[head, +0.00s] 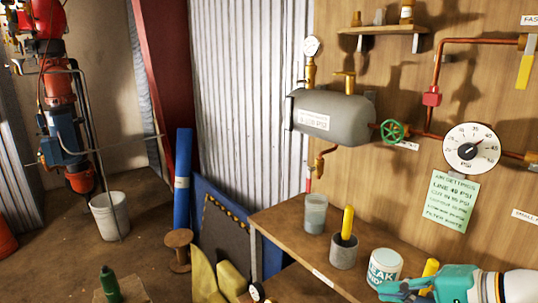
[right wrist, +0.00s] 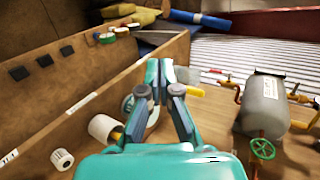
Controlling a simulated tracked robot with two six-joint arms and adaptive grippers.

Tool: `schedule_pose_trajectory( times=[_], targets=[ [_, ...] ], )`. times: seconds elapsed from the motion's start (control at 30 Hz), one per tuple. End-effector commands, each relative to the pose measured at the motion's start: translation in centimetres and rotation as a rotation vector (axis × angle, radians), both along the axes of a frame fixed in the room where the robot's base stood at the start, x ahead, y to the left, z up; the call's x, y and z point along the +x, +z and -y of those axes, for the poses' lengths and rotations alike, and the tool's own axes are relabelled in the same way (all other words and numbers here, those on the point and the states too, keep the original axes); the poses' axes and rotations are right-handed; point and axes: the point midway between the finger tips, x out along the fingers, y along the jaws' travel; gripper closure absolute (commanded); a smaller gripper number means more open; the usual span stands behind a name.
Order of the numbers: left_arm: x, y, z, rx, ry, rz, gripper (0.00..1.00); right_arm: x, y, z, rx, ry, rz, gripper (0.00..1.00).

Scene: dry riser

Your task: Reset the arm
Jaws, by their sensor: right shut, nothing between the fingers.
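My right gripper (head: 400,288) is at the bottom right of the head view, teal with a white wrist behind it. It is over the front of the wooden bench (head: 283,222), close to the white labelled tub (head: 384,266) and a yellow handle (head: 430,267). In the right wrist view the fingers of my right gripper (right wrist: 158,72) are together with nothing between them. In that view the tub and bench lie below and behind the fingers. My left gripper does not show.
Above the bench are a grey tank (head: 333,117), a green valve wheel (head: 393,131), a dial gauge (head: 470,148) and copper pipes. A clear cup (head: 315,214) and a tin (head: 344,252) with a yellow handle stand on the bench. A white bucket (head: 109,216) stands on open floor at left.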

Motion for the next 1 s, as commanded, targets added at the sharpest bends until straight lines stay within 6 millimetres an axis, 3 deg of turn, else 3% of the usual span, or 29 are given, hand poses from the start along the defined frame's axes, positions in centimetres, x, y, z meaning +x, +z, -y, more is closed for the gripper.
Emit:
schedule_pose_trajectory(
  times=[0.17, 0.27, 0.37, 0.47, 0.6, 0.7, 0.9, 1.0],
  targets=[
    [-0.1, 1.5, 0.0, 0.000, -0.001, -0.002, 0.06, 0.8, -4.7, -1.6, 0.006, 0.055, -0.151, 1.00],
    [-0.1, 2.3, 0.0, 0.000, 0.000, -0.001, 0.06, 0.8, -8.6, -2.6, -0.006, 0.089, -0.253, 1.00],
    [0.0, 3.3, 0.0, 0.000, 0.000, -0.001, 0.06, 0.1, -13.8, -3.8, -0.040, 0.132, -0.376, 1.00],
    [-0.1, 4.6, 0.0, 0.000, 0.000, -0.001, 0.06, -1.9, -20.3, -5.1, -0.107, 0.195, -0.509, 1.00],
    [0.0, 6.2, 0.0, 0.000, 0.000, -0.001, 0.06, -7.0, -28.8, -6.5, -0.236, 0.319, -0.645, 1.00],
    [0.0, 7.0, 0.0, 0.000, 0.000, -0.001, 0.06, -11.2, -33.6, -7.2, -0.328, 0.426, -0.684, 1.00],
    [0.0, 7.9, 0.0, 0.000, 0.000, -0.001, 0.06, -17.9, -39.6, -8.2, -0.485, 0.647, -0.603, 1.00],
    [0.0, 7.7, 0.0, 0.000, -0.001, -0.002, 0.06, -18.0, -40.8, -8.4, -0.542, 0.689, -0.490, 1.00]
  ],
)
